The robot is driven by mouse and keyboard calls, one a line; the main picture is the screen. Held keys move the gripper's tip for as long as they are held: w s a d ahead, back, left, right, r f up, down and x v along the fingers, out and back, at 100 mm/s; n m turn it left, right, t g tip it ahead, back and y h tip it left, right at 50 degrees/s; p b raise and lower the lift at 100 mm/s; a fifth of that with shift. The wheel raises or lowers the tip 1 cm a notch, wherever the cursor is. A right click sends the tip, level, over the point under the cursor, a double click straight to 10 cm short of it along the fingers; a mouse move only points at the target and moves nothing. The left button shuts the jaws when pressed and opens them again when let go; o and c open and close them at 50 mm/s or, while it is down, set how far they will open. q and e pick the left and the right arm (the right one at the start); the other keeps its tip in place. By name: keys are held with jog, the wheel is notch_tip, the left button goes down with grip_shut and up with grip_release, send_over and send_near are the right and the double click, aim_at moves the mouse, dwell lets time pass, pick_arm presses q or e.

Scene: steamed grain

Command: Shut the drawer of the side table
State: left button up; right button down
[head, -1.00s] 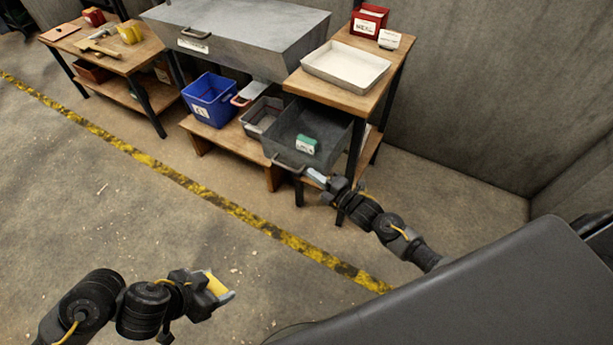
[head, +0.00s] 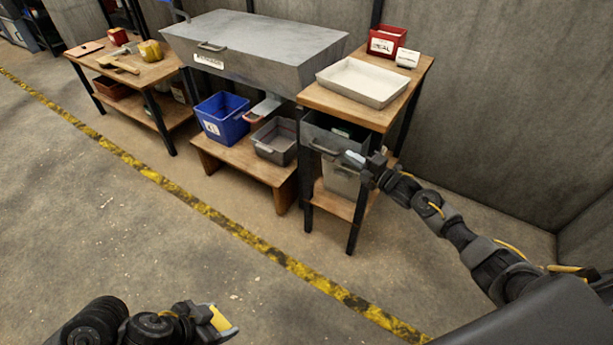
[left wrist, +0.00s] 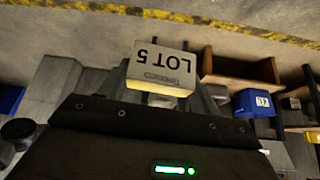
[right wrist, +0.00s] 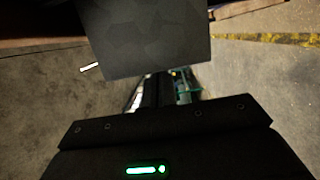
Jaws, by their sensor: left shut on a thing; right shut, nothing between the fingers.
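The side table (head: 318,97) has a wooden top and dark legs. Its grey metal drawer (head: 312,134) sits mostly under the top, with a narrow part of the inside showing and a green item (head: 341,132) partly visible there. The drawer handle (head: 323,150) faces the front. My right gripper (head: 354,159) is shut and empty at the drawer front, by the handle's right; exact contact is unclear. A grey panel (right wrist: 150,40) fills the top of the right wrist view. My left gripper (head: 223,320) is shut on a yellow-and-white block (left wrist: 160,70) marked LOT 5, above the floor, far from the table.
A white tray (head: 364,92), a red bin (head: 386,41) and a small card stand on the side table. A grey bin (head: 341,180) is on its lower shelf. A blue bin (head: 222,120) and grey tub (head: 275,151) sit left. The floor in front is clear.

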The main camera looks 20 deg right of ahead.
aim_at(362, 154)
pick_arm(q)
notch_tip(362, 154, down, 2)
jog(key=shift+f+b, duration=0.1)
jog(key=shift+b, duration=0.5)
pick_arm(e)
jog(key=shift+w+d+f, duration=0.2)
jog(key=shift+w+d, duration=0.55)
jog(key=shift+d, duration=0.15)
pick_arm(q)
jog(key=shift+f+b, duration=0.2)
jog(key=shift+b, duration=0.1)
pick_arm(e)
jog(key=shift+w+d+r, duration=0.2)
jog(key=shift+w+d, duration=0.2)
jog(key=shift+d, duration=0.1)
